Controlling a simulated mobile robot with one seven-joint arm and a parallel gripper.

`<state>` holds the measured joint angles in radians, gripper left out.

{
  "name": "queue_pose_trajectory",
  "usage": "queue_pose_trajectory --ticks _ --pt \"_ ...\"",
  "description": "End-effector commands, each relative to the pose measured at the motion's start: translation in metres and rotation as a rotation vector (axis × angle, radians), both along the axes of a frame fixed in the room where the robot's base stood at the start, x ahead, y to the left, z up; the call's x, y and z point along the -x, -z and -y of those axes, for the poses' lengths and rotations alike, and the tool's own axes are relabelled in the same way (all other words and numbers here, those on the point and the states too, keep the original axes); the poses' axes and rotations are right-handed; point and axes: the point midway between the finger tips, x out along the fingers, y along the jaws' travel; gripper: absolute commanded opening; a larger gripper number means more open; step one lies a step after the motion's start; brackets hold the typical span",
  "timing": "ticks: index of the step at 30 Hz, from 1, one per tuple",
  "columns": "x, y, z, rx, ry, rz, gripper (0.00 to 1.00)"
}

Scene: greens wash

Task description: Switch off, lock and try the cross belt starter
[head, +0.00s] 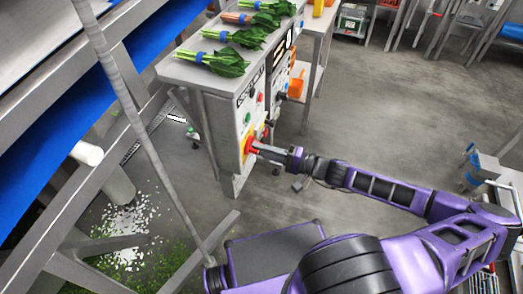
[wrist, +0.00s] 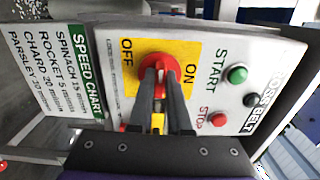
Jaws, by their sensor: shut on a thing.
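The cross belt starter (wrist: 212,62) is a grey box face with a yellow plate lettered OFF and ON. In the wrist view its red rotary switch (wrist: 148,64) sits on the plate, between my gripper's (wrist: 158,82) fingers. My gripper is shut on the switch handle. The fingers hide part of the handle, so its exact setting is hard to tell. A green START button (wrist: 237,74) and a red STOP button (wrist: 219,119) sit to the right. In the head view the red switch (head: 251,142) meets my gripper (head: 262,149) at the cabinet's side. A yellow piece (wrist: 158,122) shows between the fingers; I cannot tell what it is.
A speed chart (wrist: 52,65) is left of the switch. Bunches of greens (head: 222,62) lie on the cabinet top (head: 183,69). An orange scoop (head: 296,84) hangs farther along the cabinet. A blue belt (head: 70,110) runs at left. The floor (head: 395,115) at right is mostly clear.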

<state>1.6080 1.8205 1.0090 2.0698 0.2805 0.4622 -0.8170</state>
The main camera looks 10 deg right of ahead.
Motion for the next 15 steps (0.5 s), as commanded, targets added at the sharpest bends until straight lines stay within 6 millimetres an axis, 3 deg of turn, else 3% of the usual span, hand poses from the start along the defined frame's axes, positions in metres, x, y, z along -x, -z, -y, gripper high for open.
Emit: queue_pose_trajectory --ticks 15 --pt "-0.0003 0.0006 0.0006 0.031 0.001 0.041 0.00"
